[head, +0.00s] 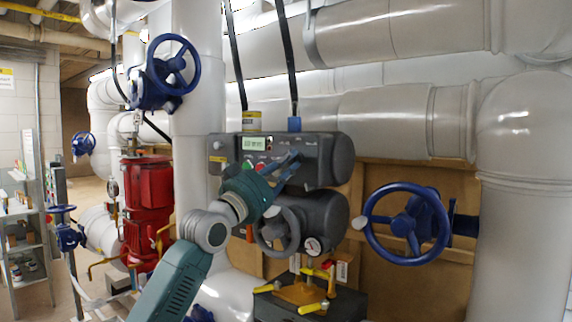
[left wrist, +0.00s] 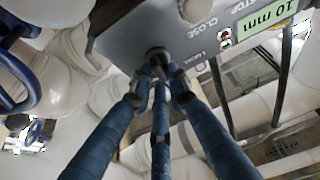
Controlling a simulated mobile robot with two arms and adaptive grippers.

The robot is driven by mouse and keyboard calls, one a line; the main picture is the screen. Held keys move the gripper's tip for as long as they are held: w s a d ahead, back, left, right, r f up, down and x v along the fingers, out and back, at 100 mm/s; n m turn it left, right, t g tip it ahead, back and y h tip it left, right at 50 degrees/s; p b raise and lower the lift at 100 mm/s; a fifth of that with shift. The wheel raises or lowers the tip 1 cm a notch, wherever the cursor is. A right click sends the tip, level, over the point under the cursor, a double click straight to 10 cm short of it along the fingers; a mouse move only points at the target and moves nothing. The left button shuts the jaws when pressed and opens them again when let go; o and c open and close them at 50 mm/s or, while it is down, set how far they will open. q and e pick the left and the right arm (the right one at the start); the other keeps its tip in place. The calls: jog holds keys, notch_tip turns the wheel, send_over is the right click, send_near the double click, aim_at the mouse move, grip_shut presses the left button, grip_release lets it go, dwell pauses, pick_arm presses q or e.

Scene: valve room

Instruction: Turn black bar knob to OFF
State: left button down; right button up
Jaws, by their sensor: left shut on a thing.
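The black bar knob (left wrist: 158,57) sits on the grey panel (left wrist: 125,38) of the actuator, beside the printed words LOCAL and CLOSE. My left gripper (left wrist: 158,84) has its blue fingers closed around the knob, and they partly cover it. In the head view my left gripper (head: 290,163) reaches the front of the dark grey actuator (head: 325,150) from the lower left. The fingers hide the knob there. The OFF mark cannot be read in either view. My right gripper is not in view.
A small display (head: 256,143) and green and red buttons sit left of my fingers. A grey handwheel (head: 292,229) and a gauge (head: 313,246) lie just below. A blue handwheel (head: 449,228) stands at right, a red pump (head: 148,195) at left. Large pipes surround the actuator.

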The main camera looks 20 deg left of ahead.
pick_arm(q)
jog(key=shift+s+a+r, duration=0.1)
jog(key=shift+r, duration=0.35)
jog(key=c, duration=1.9)
grip_release()
jog(key=shift+c, duration=0.2)
jog(key=o, duration=0.3)
jog(key=shift+w+f, duration=0.15)
jog(key=shift+w, duration=0.05)
jog(key=shift+w+d+f, duration=0.25)
jog(key=shift+s+a+f, duration=0.1)
jog(key=shift+s+a, duration=0.05)
jog(key=shift+s, duration=0.1)
jog(key=v, duration=1.1)
jog(key=shift+s, duration=0.2)
jog(key=shift+f, duration=0.1)
